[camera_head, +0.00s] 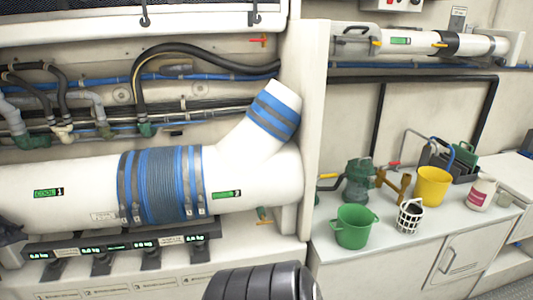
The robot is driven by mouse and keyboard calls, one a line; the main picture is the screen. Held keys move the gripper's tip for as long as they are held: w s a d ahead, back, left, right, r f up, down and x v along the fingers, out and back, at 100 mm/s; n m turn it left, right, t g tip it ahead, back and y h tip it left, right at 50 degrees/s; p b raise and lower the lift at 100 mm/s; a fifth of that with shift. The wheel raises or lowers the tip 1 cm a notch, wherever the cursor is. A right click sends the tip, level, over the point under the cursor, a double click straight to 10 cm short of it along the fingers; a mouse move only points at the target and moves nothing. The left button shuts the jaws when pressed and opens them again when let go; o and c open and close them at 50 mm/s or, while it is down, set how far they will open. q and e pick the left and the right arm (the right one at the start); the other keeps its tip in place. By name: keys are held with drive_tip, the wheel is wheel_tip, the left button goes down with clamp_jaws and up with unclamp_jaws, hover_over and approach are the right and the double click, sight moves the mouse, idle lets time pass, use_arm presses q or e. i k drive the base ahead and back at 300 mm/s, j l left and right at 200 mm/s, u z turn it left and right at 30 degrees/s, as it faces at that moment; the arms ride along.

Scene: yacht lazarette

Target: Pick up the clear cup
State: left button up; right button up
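A small pale, see-through cup (504,200) stands on the white counter at the right, just right of a white and red jug. It looks like the clear cup, but it is small in the view and its details are hard to tell. Neither of my grippers can be made out in the head view, and nothing is touching the cup.
On the counter (385,246) stand a green bucket (356,228), a white basket (409,217), a yellow bucket (432,186), a green pump (360,180) and the jug (481,193). A large white pipe (80,190) fills the left. A black ribbed cylinder (258,283) is at the bottom.

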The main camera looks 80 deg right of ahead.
sight(505, 199)
drive_tip(key=z, duration=4.4)
drive_tip(key=i, duration=0.3)
drive_tip(key=l+u, duration=0.05)
